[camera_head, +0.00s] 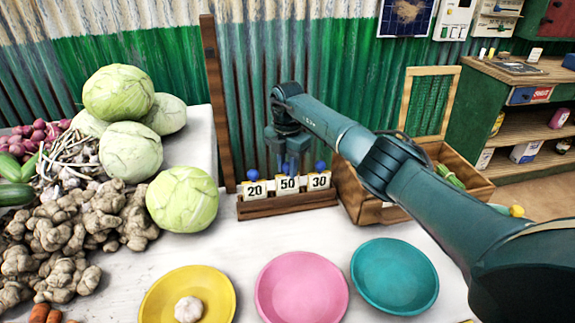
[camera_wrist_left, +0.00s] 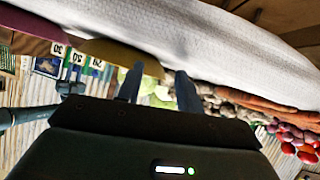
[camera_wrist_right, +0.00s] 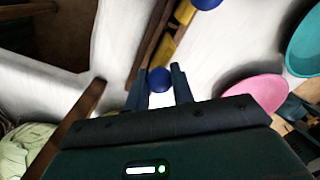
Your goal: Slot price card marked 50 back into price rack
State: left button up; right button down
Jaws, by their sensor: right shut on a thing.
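The wooden price rack (camera_head: 290,205) stands on the white table and also shows in the right wrist view (camera_wrist_right: 148,45). Cards marked 20 (camera_head: 254,189), 50 (camera_head: 287,185) and 30 (camera_head: 319,181) stand upright in a row at it. The 50 card is in the middle, about level with its neighbours; I cannot tell if its base is fully seated. My right gripper (camera_head: 289,163) reaches down from above and is shut on the 50 card by its blue knob (camera_wrist_right: 159,79). My left gripper (camera_wrist_left: 157,86) is open and empty, seen only in the left wrist view.
Yellow (camera_head: 160,303), pink (camera_head: 301,289) and teal (camera_head: 394,277) plates lie in front of the rack. A cabbage (camera_head: 182,198) is to its left, a wooden crate (camera_head: 358,205) close on its right. A wooden post (camera_head: 217,100) rises at the rack's left end.

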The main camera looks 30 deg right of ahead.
jog(key=c, duration=0.6)
grip_release()
pick_arm(q)
jog(key=shift+s, duration=0.1)
pick_arm(e)
jog(key=shift+o, duration=0.2)
jog(key=shift+r, duration=0.1)
jog(key=shift+r+p, duration=1.65)
jog(key=shift+r, duration=0.1)
jog(key=shift+r+p, duration=0.9)
jog(key=shift+r, duration=0.1)
jog(key=shift+r+p, duration=0.6)
jog(key=shift+r, duration=0.1)
pick_arm(q)
jog(key=r, duration=0.1)
jog(key=a+r+m, duration=0.1)
jog(key=r, duration=0.1)
jog(key=shift+s+g+y, duration=0.2)
jog(key=shift+g+y, duration=0.1)
jog(key=shift+w, duration=0.1)
